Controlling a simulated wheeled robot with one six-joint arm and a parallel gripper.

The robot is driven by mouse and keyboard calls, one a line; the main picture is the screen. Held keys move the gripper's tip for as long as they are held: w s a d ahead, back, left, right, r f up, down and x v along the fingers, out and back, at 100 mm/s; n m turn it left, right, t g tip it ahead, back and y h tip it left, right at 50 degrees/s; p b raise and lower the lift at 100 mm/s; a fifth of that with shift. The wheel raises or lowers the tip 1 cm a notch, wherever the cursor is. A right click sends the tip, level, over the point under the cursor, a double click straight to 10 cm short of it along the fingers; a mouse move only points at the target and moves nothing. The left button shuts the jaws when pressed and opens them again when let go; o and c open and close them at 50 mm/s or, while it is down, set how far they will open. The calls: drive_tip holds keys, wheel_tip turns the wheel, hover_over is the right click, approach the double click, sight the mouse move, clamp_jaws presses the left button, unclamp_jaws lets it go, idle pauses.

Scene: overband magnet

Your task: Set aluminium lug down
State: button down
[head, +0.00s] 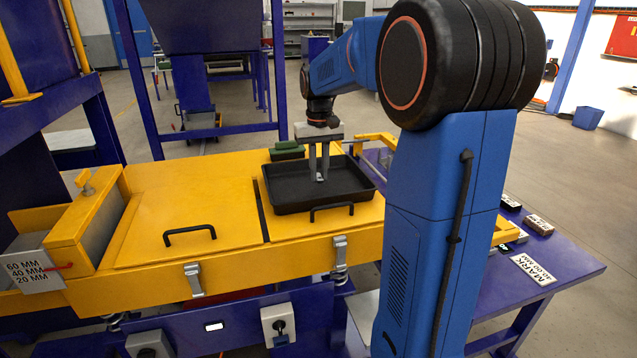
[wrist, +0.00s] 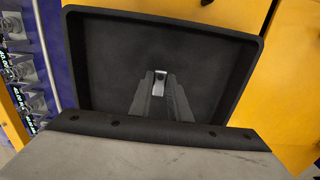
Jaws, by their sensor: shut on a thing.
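My gripper (head: 319,179) points straight down over a black tray (head: 285,200) on the yellow machine top. Its two fingers are shut on a small silvery aluminium lug (wrist: 161,79), which shows between the fingertips in the wrist view. In the head view the lug (head: 320,178) is a tiny bright spot at the fingertips. The lug is within the tray's outline in both views. I cannot tell whether it touches the tray floor. The visible tray floor is otherwise empty.
A dark green object (head: 287,149) sits behind the tray. Black handles (head: 190,235) stand up from the yellow covers (head: 195,190). A blue-purple table (head: 565,265) with labelled plates is at the right. The yellow cover left of the tray is mostly clear.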

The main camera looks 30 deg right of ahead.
sight(319, 177)
drive_tip(key=shift+f, duration=1.85)
drive_tip(key=shift+f, duration=0.1)
drive_tip(key=c, duration=1.7)
unclamp_jaws()
drive_tip(key=shift+o, duration=0.2)
wheel_tip(319, 177, up, 12)
